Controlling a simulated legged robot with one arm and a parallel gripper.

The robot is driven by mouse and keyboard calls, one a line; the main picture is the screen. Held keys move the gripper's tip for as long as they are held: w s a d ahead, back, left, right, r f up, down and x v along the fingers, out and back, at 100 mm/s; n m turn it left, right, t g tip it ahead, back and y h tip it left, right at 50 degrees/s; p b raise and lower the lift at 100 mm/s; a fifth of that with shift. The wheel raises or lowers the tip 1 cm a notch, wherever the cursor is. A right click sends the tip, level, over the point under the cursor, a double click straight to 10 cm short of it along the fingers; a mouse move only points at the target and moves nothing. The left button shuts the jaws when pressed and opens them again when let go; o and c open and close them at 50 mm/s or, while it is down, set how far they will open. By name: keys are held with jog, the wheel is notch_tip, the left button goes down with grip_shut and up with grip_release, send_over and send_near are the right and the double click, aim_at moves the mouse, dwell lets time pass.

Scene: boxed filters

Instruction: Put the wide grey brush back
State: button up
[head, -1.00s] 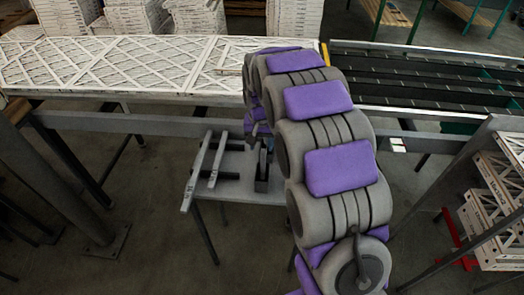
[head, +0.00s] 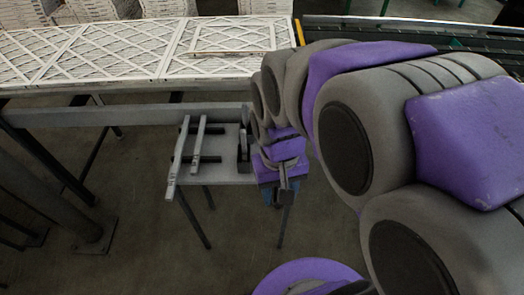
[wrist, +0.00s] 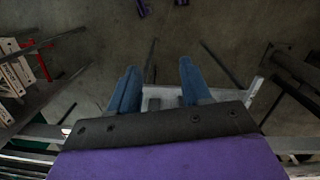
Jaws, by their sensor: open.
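A small grey table (head: 232,176) stands below the conveyor in the head view. Two long light grey bars (head: 178,160) lie across dark supports on its left side, and a dark upright piece (head: 243,150) stands at its right. I cannot tell for sure which of these is the wide grey brush. My gripper (head: 283,198) is at the table's right edge, pointing down. In the wrist view its two blue fingers (wrist: 157,88) are apart, with nothing clearly held between them. The table's pale edge (wrist: 163,92) shows behind the fingers. My arm hides part of the table's right side.
A conveyor carrying white lattice-faced filters (head: 120,50) runs across the back, with a grey rail (head: 120,116) below it. Dark rollers (head: 420,32) continue at right. A steel post (head: 75,190) stands at left. Floor in front of the table is clear.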

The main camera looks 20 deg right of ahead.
jog(key=s+f+n, duration=0.1)
jog(key=s, duration=0.9)
jog(key=shift+s+f+g, duration=0.15)
jog(key=shift+s+g, duration=0.05)
jog(key=shift+g, duration=0.1)
dwell(0.8)
jog(key=shift+c, duration=0.5)
